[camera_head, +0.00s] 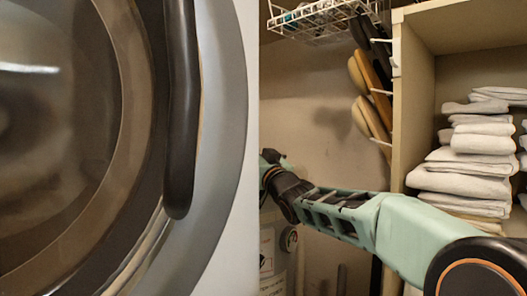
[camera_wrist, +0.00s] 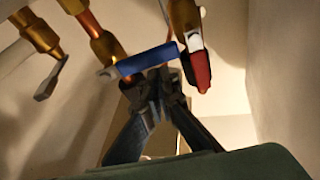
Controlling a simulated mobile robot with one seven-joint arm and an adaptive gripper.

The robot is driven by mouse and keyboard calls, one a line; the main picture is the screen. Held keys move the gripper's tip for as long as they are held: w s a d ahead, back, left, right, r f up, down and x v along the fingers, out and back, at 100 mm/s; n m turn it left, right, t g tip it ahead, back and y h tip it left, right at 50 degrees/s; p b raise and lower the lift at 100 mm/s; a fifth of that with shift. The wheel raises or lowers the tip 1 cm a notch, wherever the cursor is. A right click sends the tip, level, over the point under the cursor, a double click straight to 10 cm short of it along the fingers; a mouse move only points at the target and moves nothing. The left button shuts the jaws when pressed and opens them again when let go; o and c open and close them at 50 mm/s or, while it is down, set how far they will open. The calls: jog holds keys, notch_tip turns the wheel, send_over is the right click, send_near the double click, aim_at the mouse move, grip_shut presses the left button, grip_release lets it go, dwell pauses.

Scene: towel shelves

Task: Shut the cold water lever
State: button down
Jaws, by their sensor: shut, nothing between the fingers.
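The blue cold water lever (camera_wrist: 147,60) shows in the wrist view, slanting across the picture below a copper and brass pipe. A red lever (camera_wrist: 202,72) is just to its right and runs along its own brass pipe. My gripper (camera_wrist: 153,78) is shut and empty, with its fingertips right at the lower edge of the blue lever. I cannot tell whether they touch it. In the head view my arm reaches left behind the edge of the big round-doored machine, and the fingertips and both levers are hidden there.
The machine with the round door (camera_head: 215,190) fills the left of the head view. Shelves with folded white towels (camera_head: 470,165) stand at right. Brushes (camera_head: 370,95) and a wire rack (camera_head: 315,20) hang above my arm. Another brass valve (camera_wrist: 38,32) is at the wrist view's upper left.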

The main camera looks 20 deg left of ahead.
jog(key=v, duration=1.1)
